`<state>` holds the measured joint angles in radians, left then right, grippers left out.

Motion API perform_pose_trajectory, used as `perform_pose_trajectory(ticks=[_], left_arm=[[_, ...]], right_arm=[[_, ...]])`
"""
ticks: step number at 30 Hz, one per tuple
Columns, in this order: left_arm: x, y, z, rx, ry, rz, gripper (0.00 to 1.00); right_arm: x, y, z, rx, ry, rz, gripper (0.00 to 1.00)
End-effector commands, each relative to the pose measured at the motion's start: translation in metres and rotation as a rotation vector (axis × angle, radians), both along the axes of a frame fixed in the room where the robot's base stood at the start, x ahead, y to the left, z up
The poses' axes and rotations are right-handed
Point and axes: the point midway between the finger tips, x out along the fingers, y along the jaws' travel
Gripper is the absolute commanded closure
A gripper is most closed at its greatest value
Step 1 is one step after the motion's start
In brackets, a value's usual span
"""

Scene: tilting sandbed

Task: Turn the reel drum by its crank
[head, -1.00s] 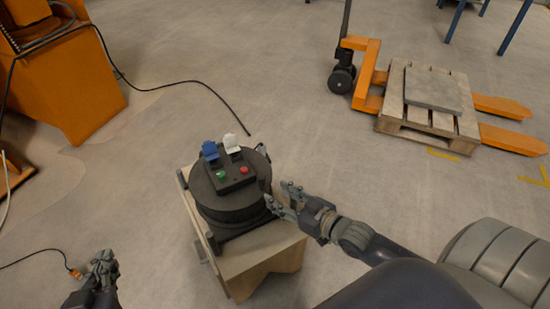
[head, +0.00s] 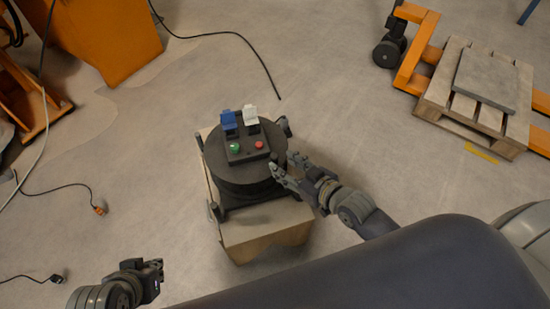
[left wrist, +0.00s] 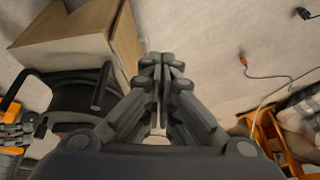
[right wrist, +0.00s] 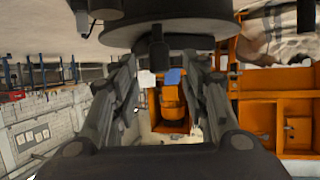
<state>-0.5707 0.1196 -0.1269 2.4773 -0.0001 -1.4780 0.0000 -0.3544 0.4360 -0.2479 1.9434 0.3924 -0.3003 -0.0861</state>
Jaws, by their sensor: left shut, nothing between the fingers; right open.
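The dark reel drum (head: 238,186) stands on a wooden box in the middle of the head view. A control panel with a blue and a white flap and green and red buttons sits on top. My right gripper (head: 287,172) is open at the drum's right side. In the right wrist view, a dark upright peg (right wrist: 157,50), possibly the crank handle, shows between the spread fingers (right wrist: 165,70); I cannot tell whether they touch it. My left gripper (head: 157,272) is shut and empty, low and left of the box. Its closed fingertips (left wrist: 160,62) show in the left wrist view.
The wooden box (head: 262,235) carries the drum. Orange machinery (head: 105,35) stands at upper left. Loose cables lie on the floor, one with an orange plug (head: 100,208). A pallet (head: 450,108) on an orange pallet jack is at upper right. Floor around the box is mostly clear.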

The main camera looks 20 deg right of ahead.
Motion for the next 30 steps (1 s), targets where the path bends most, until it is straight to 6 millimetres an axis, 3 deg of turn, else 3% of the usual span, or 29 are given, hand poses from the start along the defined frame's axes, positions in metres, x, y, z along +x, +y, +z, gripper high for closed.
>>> perform_pose_trajectory(ticks=[6,12,18,27,30], left_arm=[[0.044,-0.014,0.013,-0.042,-0.2,-0.016,1.0],[0.072,-0.024,0.03,-0.073,-0.343,-0.027,1.0],[0.084,-0.028,0.04,-0.088,-0.414,-0.033,1.0],[0.086,-0.029,0.042,-0.09,-0.424,-0.033,1.0],[0.086,-0.029,0.042,-0.09,-0.424,-0.033,1.0]], right_arm=[[0.027,0.011,-0.012,0.0,-0.003,0.0,0.58],[0.042,0.017,-0.019,0.0,-0.002,-0.001,0.58],[0.049,0.02,-0.022,0.0,-0.001,0.0,0.58],[0.05,0.021,-0.022,0.0,-0.001,0.0,0.58],[0.05,0.021,-0.022,0.0,-0.001,0.0,0.79]])
